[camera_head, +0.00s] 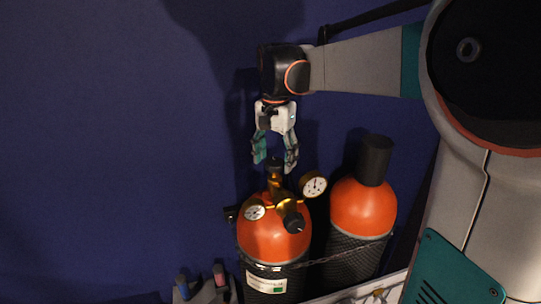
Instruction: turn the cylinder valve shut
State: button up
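An orange-topped cylinder (270,236) with a dark meshed lower body stands at the lower middle of the head view. A brass valve (274,178) with a dark top sits on it, with two round dial gauges (314,185) and a black knob (293,222) on the regulator. My gripper (275,163) points down right above the valve, its two fingers apart, one on each side of the valve's top. Whether a finger touches the valve cannot be told from this view.
A second orange cylinder (363,207) with a black cap (374,160) stands close on the right. A chain (345,254) runs across both cylinders. A grey holder (206,290) with coloured tips is at the lower left. A dark blue wall (110,130) lies behind; the left side is clear.

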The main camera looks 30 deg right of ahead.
aim_at(275, 162)
notch_tip(275, 162, up, 12)
dwell(0.7)
jog(key=shift+f, duration=0.1)
